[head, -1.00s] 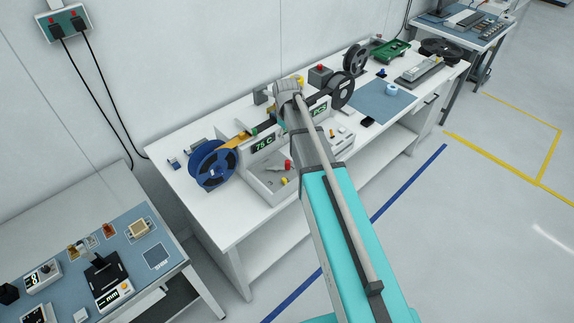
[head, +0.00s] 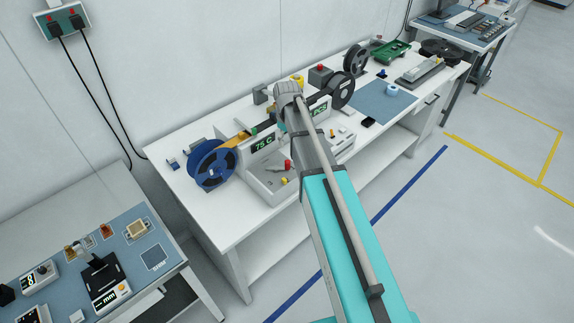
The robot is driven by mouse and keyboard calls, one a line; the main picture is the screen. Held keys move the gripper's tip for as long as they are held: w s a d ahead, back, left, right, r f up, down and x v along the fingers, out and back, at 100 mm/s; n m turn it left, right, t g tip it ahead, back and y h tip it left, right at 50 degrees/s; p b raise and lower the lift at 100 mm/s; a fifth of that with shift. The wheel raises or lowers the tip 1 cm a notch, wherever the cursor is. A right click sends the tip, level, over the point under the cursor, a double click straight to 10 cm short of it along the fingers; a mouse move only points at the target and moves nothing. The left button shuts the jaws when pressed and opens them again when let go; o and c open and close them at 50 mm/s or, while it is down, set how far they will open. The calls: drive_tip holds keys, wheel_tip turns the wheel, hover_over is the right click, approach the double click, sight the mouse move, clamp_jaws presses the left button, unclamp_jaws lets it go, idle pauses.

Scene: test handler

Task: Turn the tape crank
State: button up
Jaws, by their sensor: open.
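The test handler (head: 264,183) stands on the white bench, with a green "75 C" display (head: 263,145) on its front. A blue tape reel (head: 211,166) is at its left end and a dark reel (head: 342,91) at its right end, with tape running between them. I cannot make out the tape crank; my arm covers the middle of the handler. My arm reaches over the handler, and its grey wrist end is near the dark reel, to its left. My gripper is hidden behind the arm.
A blue mat (head: 384,101) with a light-blue roll (head: 391,91) lies right of the handler. A second dark reel (head: 356,60), a green tray (head: 391,50) and a red-button box (head: 320,76) stand behind. A separate instrument bench (head: 188,262) is at lower left.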

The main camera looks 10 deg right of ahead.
sight(287, 161)
drive_tip(key=shift+f+b, duration=5.9)
drive_tip(key=shift+f, duration=0.3)
clamp_jaws()
